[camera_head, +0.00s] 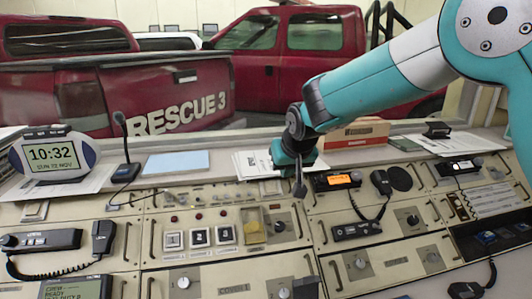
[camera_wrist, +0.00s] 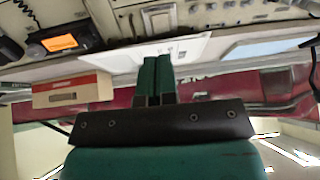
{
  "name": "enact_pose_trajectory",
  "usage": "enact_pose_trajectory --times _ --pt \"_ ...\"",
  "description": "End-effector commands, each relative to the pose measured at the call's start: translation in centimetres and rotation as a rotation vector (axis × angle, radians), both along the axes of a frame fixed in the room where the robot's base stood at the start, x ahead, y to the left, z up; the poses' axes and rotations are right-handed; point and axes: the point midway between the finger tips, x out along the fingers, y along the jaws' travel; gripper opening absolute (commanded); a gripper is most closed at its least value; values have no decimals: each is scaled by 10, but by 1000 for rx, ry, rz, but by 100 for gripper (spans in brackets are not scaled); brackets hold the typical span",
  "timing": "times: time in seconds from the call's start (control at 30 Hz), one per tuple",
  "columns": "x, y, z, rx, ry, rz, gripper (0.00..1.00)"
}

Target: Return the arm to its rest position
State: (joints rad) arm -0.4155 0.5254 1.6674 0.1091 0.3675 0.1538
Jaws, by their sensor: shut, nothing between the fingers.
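My arm, teal and white, reaches in from the upper right in the head view. My gripper (camera_head: 300,188) hangs above the middle of the console (camera_head: 150,231), in front of the white papers on the ledge. In the wrist view my gripper (camera_wrist: 157,62) shows two dark green fingers side by side with no gap, shut and empty. The wrist view is upside down, with the console along its top edge. I cannot tell the exact height of the fingertips over the panel.
A clock (camera_head: 50,153) and a desk microphone (camera_head: 124,150) stand at left. An orange-lit radio (camera_head: 337,180) and a corded handset (camera_head: 381,182) are just right of my gripper. Red trucks (camera_head: 190,90) stand beyond the window.

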Motion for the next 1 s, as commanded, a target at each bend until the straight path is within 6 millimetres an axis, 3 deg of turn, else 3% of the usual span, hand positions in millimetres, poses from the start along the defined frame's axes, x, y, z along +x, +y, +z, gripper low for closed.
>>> enact_pose_trajectory --times 0.1,0.23,0.4,0.5,0.6,0.7,1.0 --pt "-66 -17 24 21 93 84 0" --pt "-162 -35 39 46 221 215 0" --pt "-279 -53 41 75 356 374 0" --pt "-327 -59 37 88 405 442 0" --pt "-356 -62 34 93 435 483 0" --pt "-368 -63 32 97 449 502 0" --pt "-369 -63 32 97 450 503 0"
